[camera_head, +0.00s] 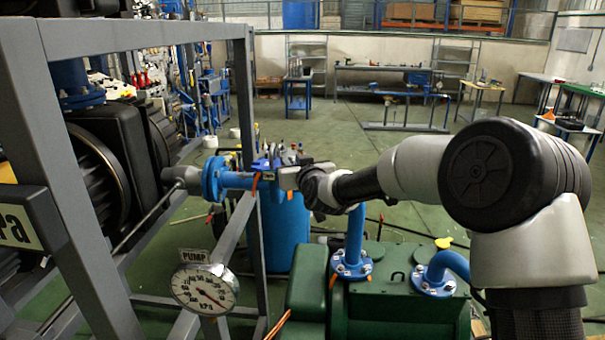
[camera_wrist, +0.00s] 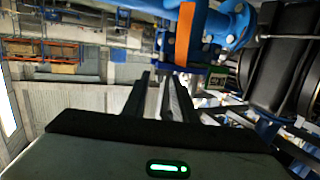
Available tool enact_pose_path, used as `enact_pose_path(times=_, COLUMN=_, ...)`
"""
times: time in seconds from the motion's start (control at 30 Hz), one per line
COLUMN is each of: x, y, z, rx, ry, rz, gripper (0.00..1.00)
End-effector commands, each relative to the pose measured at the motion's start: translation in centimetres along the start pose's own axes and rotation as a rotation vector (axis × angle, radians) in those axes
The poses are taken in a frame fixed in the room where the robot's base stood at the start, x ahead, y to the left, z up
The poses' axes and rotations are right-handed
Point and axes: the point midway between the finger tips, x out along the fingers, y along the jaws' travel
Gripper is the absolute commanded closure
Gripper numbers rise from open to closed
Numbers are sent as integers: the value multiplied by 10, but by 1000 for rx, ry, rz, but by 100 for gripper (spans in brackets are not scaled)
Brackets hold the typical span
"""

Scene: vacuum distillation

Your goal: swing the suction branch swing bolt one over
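The blue suction branch (camera_head: 236,180) runs sideways from a round blue flange in the head view. It shows at the upper right of the wrist view (camera_wrist: 232,25). A blue clamp-like fitting (camera_head: 264,164) sits at its right end. An orange bar (camera_head: 256,184) hangs there and shows large in the wrist view (camera_wrist: 186,34); I cannot tell whether it is swing bolt one. My gripper (camera_head: 279,177) is beside this fitting. In the wrist view its dark fingers (camera_wrist: 159,76) stand apart with a light gap between them, just left of the fitting. Contact cannot be told.
A grey frame (camera_head: 240,110) stands left of my gripper, with a pressure gauge (camera_head: 204,289) low on it. A green pump (camera_head: 400,300) with blue pipes (camera_head: 354,240) is below my arm. A blue drum (camera_head: 286,232) stands under the fitting. Open floor lies behind.

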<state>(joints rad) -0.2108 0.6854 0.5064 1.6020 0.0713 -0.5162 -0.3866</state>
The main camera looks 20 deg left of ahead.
Motion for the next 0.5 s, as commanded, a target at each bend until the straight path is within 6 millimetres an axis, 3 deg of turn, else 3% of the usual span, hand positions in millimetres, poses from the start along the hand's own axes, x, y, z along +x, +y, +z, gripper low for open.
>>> enact_pose_path(times=0.5, x=-121, y=0, z=1, rx=-4, ry=1, rz=1, gripper=75)
